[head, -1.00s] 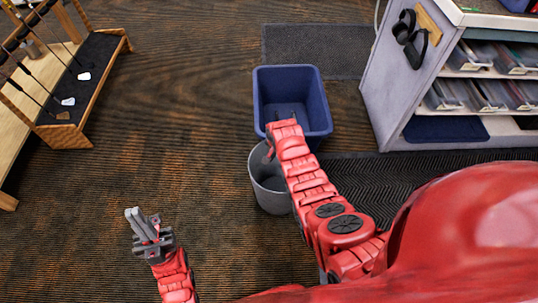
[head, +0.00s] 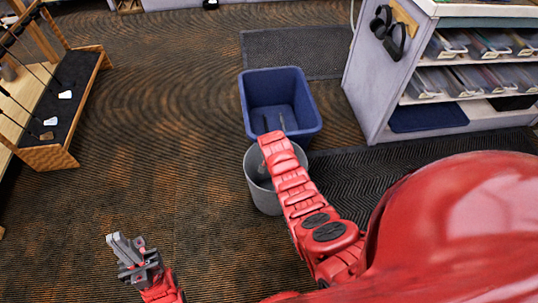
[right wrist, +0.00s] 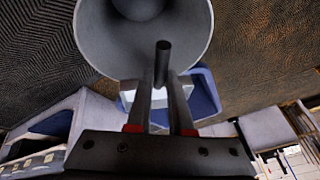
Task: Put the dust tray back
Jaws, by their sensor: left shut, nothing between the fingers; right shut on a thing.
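My left gripper (head: 134,258) is shut and empty at the lower left of the head view, above the carpet. My right arm reaches toward the blue bin (head: 253,112) and over the grey round bin (head: 262,198). In the right wrist view my right gripper (right wrist: 165,80) is shut on a dark rod-like handle (right wrist: 163,56), in front of the grey bin (right wrist: 98,40). A pale and blue shape shows behind the fingers; I cannot tell if it belongs to the held thing. I cannot make out the dust tray for certain.
A grey shelf unit (head: 365,85) with clear boxes stands at the right, a flat dark blue piece (head: 430,117) on its low shelf. A wooden club rack (head: 45,158) stands at the left. Dark mats (head: 290,50) lie behind and beside the bins. The middle carpet is clear.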

